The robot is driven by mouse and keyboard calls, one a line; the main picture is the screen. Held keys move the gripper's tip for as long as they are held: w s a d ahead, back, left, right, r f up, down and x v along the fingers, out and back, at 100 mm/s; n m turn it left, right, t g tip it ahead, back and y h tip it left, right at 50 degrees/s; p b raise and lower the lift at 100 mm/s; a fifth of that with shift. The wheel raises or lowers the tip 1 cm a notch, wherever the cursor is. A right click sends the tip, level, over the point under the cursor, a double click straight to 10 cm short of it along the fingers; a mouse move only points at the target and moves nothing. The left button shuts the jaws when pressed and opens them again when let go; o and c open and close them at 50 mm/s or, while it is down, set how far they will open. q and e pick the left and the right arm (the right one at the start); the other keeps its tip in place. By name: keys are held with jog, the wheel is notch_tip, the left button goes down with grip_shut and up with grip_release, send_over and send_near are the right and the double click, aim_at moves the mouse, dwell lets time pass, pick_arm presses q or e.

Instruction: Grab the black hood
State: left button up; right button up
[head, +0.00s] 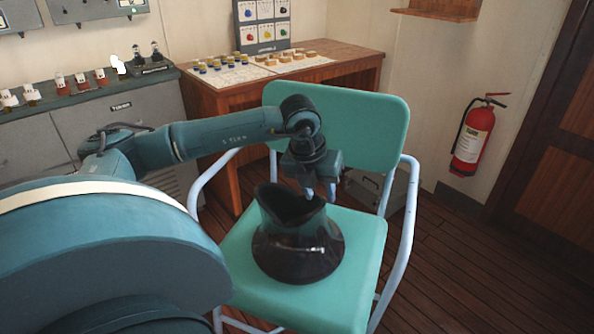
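The black hood (297,256) stands upright on the turquoise seat of a chair (350,280). It has a wide, glossy, flared base and a narrower collar with an uneven, open top. My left gripper (319,191) points down just above the right side of the hood's top rim. Its two fingertips are apart and nothing shows between them. I cannot tell whether a fingertip touches the rim. My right gripper is not in view.
The chair's backrest (375,125) and pale blue armrests (410,215) surround the seat. A wooden desk (345,60) with small blocks stands behind it. Grey cabinets (85,130) are at the left, and a red fire extinguisher (472,140) hangs at the right. Floor is clear at lower right.

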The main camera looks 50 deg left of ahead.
aim_at(323, 205)
pick_arm(q)
jog(key=shift+a+p+x, duration=0.15)
jog(key=shift+x, duration=1.65)
jog(key=shift+a+p+x, duration=0.15)
jog(key=shift+x, duration=1.65)
jog(key=shift+w, duration=0.1)
jog(key=shift+c, duration=0.2)
grip_shut()
jog(key=shift+w+r, duration=0.1)
jog(key=shift+r, duration=0.05)
